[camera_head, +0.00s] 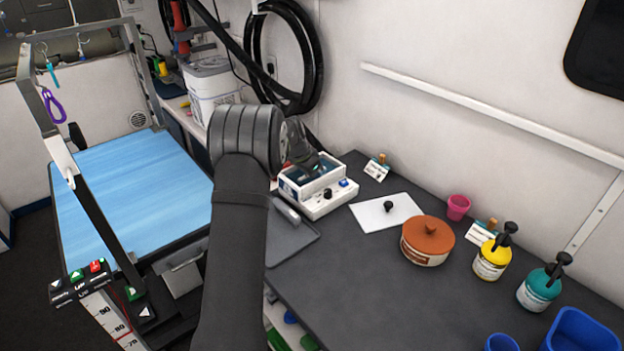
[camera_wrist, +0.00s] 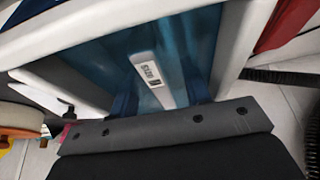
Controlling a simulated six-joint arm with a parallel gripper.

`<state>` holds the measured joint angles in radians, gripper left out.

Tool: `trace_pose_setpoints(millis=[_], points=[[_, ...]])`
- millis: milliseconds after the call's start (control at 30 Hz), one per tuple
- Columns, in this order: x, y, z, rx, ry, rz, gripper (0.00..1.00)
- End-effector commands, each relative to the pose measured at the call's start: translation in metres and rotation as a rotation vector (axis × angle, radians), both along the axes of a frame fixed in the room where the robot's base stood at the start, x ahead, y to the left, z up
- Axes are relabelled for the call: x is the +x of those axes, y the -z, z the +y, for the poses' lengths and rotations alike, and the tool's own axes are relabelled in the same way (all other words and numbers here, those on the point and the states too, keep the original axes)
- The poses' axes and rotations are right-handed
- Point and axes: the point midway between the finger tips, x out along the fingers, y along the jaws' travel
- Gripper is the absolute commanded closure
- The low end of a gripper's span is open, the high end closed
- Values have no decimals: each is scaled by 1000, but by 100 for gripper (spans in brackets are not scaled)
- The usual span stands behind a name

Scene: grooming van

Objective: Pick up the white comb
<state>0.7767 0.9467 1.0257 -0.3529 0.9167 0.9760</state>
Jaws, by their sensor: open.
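A white strip with a small printed label, which looks like the white comb (camera_wrist: 152,72), stands inside a blue-tinted, white-rimmed container in the wrist view. Its lower end runs down toward the space between my fingers. My gripper (camera_wrist: 161,98) is open, with one finger on each side of that end; I cannot tell whether they touch it. In the head view my gripper (camera_head: 318,163) is over the white container unit (camera_head: 322,203) on the counter, partly hidden by my arm. The comb cannot be made out in the head view.
A grey tray (camera_head: 290,245) lies in front of the unit. A blue grooming table (camera_head: 130,195) stands left.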

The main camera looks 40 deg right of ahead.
Motion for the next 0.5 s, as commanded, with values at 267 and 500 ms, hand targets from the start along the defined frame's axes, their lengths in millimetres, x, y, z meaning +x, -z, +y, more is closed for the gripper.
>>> trace_pose_setpoints(millis=[267,500], points=[[0,2,0,0,0,0,56],[0,3,0,0,0,0,84]])
